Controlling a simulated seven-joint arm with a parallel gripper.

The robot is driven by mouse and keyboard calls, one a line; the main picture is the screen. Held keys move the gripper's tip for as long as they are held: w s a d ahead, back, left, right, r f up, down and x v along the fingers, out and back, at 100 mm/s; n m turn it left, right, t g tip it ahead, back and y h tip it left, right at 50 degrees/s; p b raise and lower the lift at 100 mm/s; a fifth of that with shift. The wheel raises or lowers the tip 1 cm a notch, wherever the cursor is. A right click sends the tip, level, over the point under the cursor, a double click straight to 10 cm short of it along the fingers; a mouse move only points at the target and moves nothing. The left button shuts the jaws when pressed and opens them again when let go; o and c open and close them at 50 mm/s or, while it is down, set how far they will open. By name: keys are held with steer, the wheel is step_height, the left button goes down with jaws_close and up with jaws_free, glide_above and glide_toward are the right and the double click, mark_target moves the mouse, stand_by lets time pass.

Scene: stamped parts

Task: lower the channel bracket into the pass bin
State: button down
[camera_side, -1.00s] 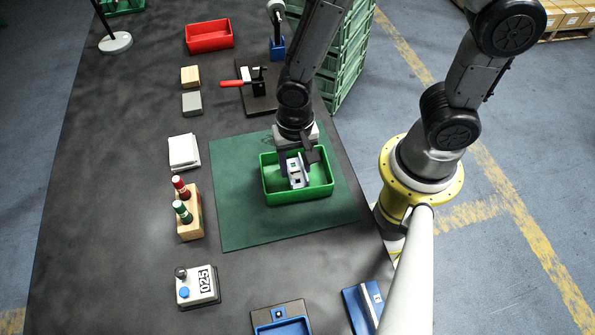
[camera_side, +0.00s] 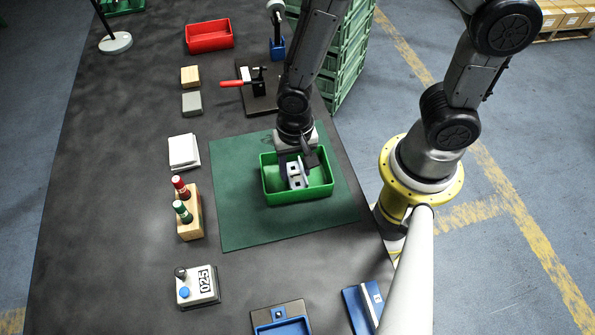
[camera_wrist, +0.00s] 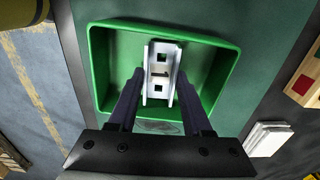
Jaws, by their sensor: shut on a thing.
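The channel bracket (camera_wrist: 161,72) is a pale metal U-shaped part with square holes in its web. My gripper (camera_wrist: 159,98) is shut on it, one finger on each side. In the side view the bracket (camera_side: 296,175) is inside the green bin (camera_side: 318,193), within its walls. My gripper (camera_side: 298,160) reaches down into the bin from above. The wrist view shows the bin's walls (camera_wrist: 98,70) around the bracket. I cannot tell whether the bracket touches the bin floor.
The bin stands on a green mat (camera_side: 235,215). A red bin (camera_side: 209,37) and a red-handled clamp (camera_side: 240,82) stand farther back. A wooden block with red and green markers (camera_side: 189,215) and a white stack (camera_side: 184,151) are to the left.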

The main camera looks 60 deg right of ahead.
steer(key=shift+f, duration=0.55)
stand_by(0.4)
steer(key=shift+c, duration=1.3)
jaws_free()
steer(key=w+d+r+m+t, duration=0.1)
steer(key=d+r, duration=0.1)
steer(key=r, duration=0.7)
steer(key=w+d+r+t, duration=0.1)
steer(key=r, duration=0.9)
steer(key=s+d+r+n+t, duration=0.3)
steer(key=s+d+r+n, duration=0.4)
steer(key=s+r+n, duration=0.2)
steer(key=shift+s+d+n+t, duration=0.15)
steer(key=shift+d+n+t, duration=0.15)
steer(key=shift+d+n, duration=0.15)
